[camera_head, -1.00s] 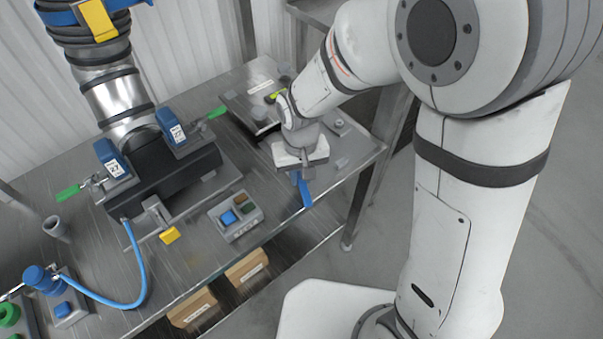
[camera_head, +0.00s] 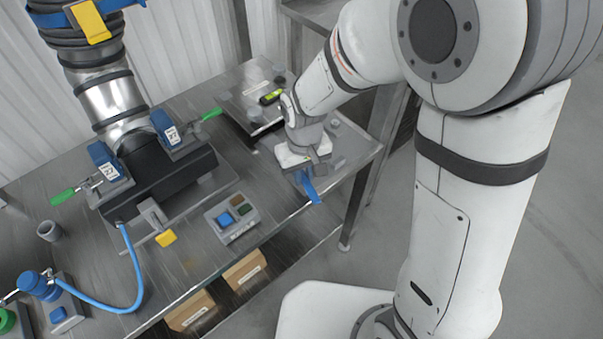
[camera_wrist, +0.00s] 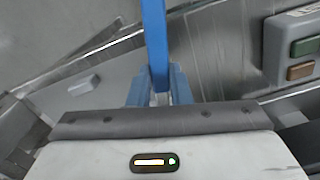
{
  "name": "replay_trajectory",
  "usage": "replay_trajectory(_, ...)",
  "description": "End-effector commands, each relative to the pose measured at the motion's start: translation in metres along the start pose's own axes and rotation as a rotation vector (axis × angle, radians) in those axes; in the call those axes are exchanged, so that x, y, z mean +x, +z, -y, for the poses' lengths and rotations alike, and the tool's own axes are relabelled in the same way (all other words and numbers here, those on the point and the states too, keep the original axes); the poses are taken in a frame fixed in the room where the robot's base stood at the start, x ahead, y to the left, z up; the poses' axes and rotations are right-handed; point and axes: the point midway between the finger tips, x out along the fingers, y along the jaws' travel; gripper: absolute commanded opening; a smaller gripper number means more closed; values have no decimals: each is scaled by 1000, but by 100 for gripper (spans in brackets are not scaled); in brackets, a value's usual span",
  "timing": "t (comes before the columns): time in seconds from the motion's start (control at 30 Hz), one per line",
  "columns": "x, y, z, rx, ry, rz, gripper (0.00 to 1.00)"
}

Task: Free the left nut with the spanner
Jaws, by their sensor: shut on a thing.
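My gripper (camera_wrist: 160,88) is shut on a long blue bar, which looks like the spanner (camera_wrist: 154,35). The spanner runs away from the jaws toward the top of the wrist view. In the head view the blue spanner (camera_head: 310,190) shows below my white wrist, near the bench's front right edge. The dark fixture (camera_head: 160,178) stands left of my gripper, under a metal pipe (camera_head: 122,92). It has a left blue block (camera_head: 106,160) and a right blue block (camera_head: 166,128), each by a green-handled part. I cannot make out the left nut clearly.
A grey box with coloured buttons (camera_head: 232,218) lies between the fixture and my gripper. A blue hose (camera_head: 137,275) runs to a blue fitting (camera_head: 38,284) at lower left. A grey tray (camera_head: 252,92) with a yellow-green item (camera_head: 270,97) lies behind my wrist.

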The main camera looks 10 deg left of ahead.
Motion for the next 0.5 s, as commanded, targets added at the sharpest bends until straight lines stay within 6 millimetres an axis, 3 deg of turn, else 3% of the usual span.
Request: replay_trajectory(0.5,0,-1,-13,-127,0,-1,0)
